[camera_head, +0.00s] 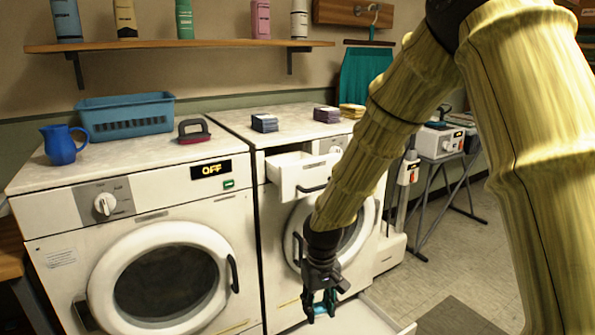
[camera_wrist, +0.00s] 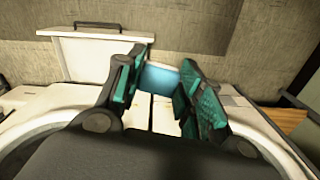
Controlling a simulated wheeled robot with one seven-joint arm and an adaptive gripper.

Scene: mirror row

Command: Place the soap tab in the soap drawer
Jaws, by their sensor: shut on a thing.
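My gripper (camera_head: 321,304) points down in front of the right washing machine, low in the head view. In the wrist view its teal-padded fingers (camera_wrist: 163,90) are closed on a small light-blue and white soap tab (camera_wrist: 160,77). The tab is hard to tell from the fingers in the head view. The white soap drawer (camera_head: 287,181) is pulled out at the upper left of the right machine's front. My gripper is below it and a little to the right, apart from it. The inside of the drawer is mostly hidden by its front.
The right machine's round door (camera_head: 354,238) is behind my arm. A low white drawer or tray (camera_head: 364,318) sticks out near the floor. A white drawer-like box with a dark handle (camera_wrist: 90,55) shows in the wrist view. A blue basket (camera_head: 127,122) and jug (camera_head: 62,146) stand on the left machine.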

